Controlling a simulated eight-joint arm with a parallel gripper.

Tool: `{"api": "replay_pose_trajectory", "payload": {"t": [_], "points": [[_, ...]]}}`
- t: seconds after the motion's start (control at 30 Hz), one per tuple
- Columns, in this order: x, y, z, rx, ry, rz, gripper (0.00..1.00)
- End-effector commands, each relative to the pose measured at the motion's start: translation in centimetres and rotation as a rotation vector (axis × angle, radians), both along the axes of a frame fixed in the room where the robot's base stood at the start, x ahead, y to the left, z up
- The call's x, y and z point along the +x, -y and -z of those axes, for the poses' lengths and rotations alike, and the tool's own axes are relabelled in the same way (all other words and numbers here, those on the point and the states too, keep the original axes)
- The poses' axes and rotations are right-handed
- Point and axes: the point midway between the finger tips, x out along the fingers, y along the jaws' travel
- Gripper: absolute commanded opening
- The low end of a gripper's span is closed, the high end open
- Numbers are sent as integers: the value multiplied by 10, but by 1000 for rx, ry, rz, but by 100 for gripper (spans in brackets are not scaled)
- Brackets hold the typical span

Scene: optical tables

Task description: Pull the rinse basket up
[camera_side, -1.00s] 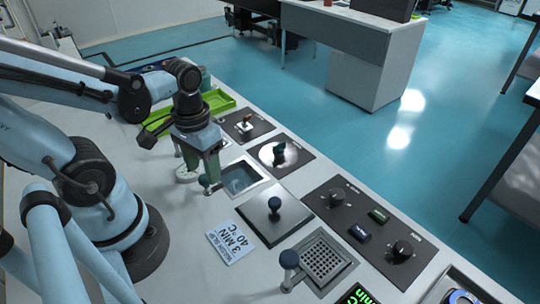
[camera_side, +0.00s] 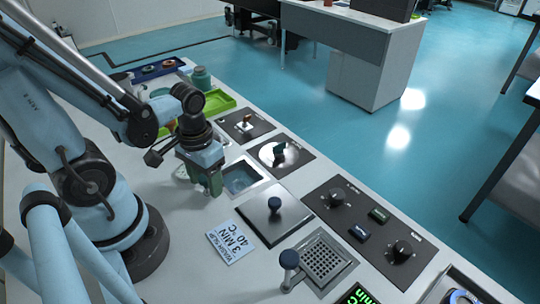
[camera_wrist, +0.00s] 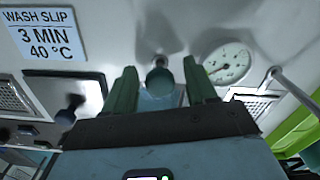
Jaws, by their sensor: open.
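The rinse basket's handle ends in a round dark knob (camera_wrist: 160,82), which shows between my two green fingers in the wrist view. My gripper (camera_side: 213,186) is low at the near left edge of the square water-filled rinse basin (camera_side: 241,178). In the wrist view my gripper (camera_wrist: 160,66) is open, with one finger on each side of the knob. I cannot tell whether either finger touches it. In the side view the fingers hide the knob. The basket itself is not clearly visible in the basin.
A flat lid with a knob (camera_side: 274,205) and a perforated basket (camera_side: 325,260) with its own handle (camera_side: 289,260) lie toward the viewer. The wash slip (camera_side: 232,241) lies on the table. A round dial (camera_wrist: 228,63) is close to the fingers. Green trays (camera_side: 215,103) stand behind.

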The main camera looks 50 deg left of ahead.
Motion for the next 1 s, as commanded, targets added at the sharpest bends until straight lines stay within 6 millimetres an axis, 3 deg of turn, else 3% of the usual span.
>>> {"api": "replay_pose_trajectory", "payload": {"t": [0.07,0.43,0.77,1.0], "points": [[0,0,0,0,0,0,56],[0,0,0,0,0,0,0],[1,0,-3,0,0,0,0],[2,0,-20,0,1,0,0]]}}
